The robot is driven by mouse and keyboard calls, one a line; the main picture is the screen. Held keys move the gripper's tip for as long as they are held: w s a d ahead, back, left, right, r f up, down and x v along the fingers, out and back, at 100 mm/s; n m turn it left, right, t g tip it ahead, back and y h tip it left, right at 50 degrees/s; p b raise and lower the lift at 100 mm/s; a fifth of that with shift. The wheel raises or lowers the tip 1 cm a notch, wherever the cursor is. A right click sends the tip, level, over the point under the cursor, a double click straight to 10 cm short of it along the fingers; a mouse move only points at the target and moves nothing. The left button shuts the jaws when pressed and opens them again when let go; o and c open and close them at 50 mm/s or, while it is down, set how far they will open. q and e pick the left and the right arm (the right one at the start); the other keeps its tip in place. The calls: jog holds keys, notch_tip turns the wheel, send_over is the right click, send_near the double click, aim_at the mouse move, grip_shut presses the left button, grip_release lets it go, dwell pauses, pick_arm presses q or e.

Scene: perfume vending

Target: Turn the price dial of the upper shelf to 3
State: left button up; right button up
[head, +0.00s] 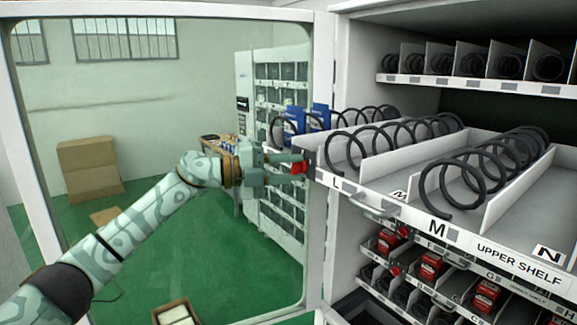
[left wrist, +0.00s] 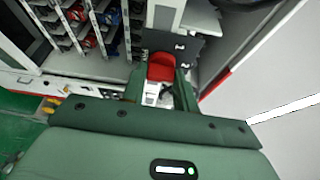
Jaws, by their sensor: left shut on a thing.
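The upper shelf (head: 445,243) is pulled out of the white machine on the right in the head view. It has black spirals, white dividers and labels including M, N and "UPPER SHELF". A red price dial (head: 299,168) is at its left front corner, beside the L label; it also shows in the left wrist view (left wrist: 161,66). My left gripper (head: 291,167) reaches in from the left and is shut on the red dial, its fingers (left wrist: 160,84) on either side of it. The dial's number cannot be read. My right gripper is not in view.
The machine's framed door (head: 313,110) stands behind my left arm. A shelf with spirals (head: 470,84) is above, and lower shelves hold red boxes (head: 431,266). A metal handle (head: 374,207) sticks out under the shelf front. A brown carton (head: 88,168) stands far back on the green floor.

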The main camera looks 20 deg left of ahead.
pick_arm(q)
jog(key=m+y+p, duration=0.1)
jog(key=m, duration=0.1)
jog(key=m+y+p, duration=0.1)
jog(key=m, duration=0.2)
jog(key=shift+r+g, duration=0.1)
jog(key=shift+g, duration=0.2)
jog(key=m+y+p, duration=0.1)
jog(key=m+y, duration=0.1)
jog(key=m, duration=0.1)
jog(key=shift+d+m+y, duration=0.1)
jog(key=shift+m+y, duration=0.2)
jog(key=shift+f, duration=0.2)
jog(key=o, duration=1)
jog(key=shift+c, duration=0.2)
jog(key=shift+r+t, duration=0.1)
jog(key=shift+t, duration=0.3)
